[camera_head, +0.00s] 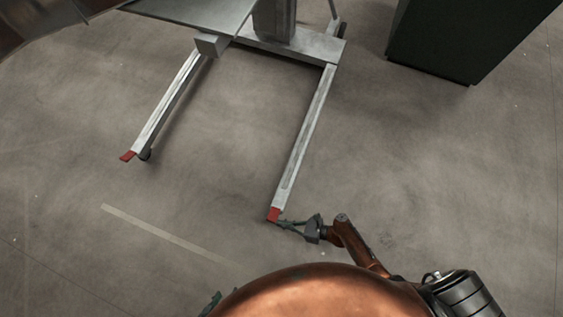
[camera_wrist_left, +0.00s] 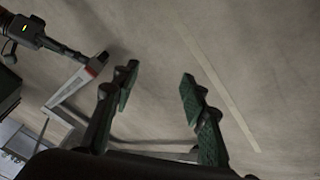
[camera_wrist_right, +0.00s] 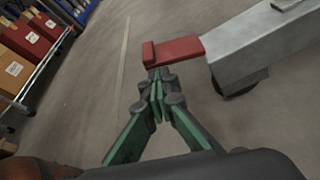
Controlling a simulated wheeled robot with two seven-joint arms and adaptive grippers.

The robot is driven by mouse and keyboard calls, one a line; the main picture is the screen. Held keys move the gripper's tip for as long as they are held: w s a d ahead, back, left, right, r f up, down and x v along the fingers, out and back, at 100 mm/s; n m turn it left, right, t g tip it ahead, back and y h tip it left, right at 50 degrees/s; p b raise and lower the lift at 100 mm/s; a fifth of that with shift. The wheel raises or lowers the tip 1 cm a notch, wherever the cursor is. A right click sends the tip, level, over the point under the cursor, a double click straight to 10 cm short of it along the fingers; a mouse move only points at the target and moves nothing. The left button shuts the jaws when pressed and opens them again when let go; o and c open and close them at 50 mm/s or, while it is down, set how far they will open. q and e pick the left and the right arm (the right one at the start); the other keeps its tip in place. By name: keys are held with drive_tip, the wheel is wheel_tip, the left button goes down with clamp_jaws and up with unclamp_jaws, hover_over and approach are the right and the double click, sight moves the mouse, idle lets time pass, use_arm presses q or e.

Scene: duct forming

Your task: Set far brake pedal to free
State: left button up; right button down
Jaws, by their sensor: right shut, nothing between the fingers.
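A grey metal stand has two long floor legs, each with a red pedal at its end. One red pedal (camera_head: 127,156) is on the left leg, further from me. The other red pedal (camera_head: 273,214) is on the right leg, nearer to me. My right gripper (camera_head: 281,223) is shut and empty beside this nearer pedal. In the right wrist view its fingertips (camera_wrist_right: 157,78) are close below the pedal (camera_wrist_right: 177,50); I cannot tell whether they touch. My left gripper (camera_wrist_left: 160,84) is open and empty above the floor, apart from both pedals.
The stand's legs (camera_head: 307,130) have open floor between them. A dark green cabinet (camera_head: 455,40) stands at the upper right. A pale floor strip (camera_head: 165,233) lies in front of the stand. The right wrist view shows a rack with boxes (camera_wrist_right: 28,42) at the left.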

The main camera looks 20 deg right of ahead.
drive_tip(key=shift+w+a+r, duration=0.3)
drive_tip(key=shift+a+r, duration=0.1)
drive_tip(key=shift+a, duration=0.25)
use_arm(q)
wheel_tip(320, 180, down, 5)
drive_tip(key=t+b, duration=0.2)
drive_tip(key=b, duration=0.1)
use_arm(e)
wheel_tip(320, 180, down, 4)
drive_tip(key=s, duration=0.1)
use_arm(q)
drive_tip(key=r+p, duration=0.1)
drive_tip(key=r, duration=0.1)
drive_tip(key=r+g+p, duration=0.2)
drive_tip(key=r, duration=0.1)
drive_tip(key=shift+s+a+r, duration=0.1)
drive_tip(key=shift+s+r, duration=0.25)
drive_tip(key=shift+s, duration=0.05)
use_arm(e)
drive_tip(key=v, duration=1)
drive_tip(key=shift+s+d+f, duration=0.2)
drive_tip(key=shift+s+f, duration=0.1)
drive_tip(key=shift+s, duration=0.05)
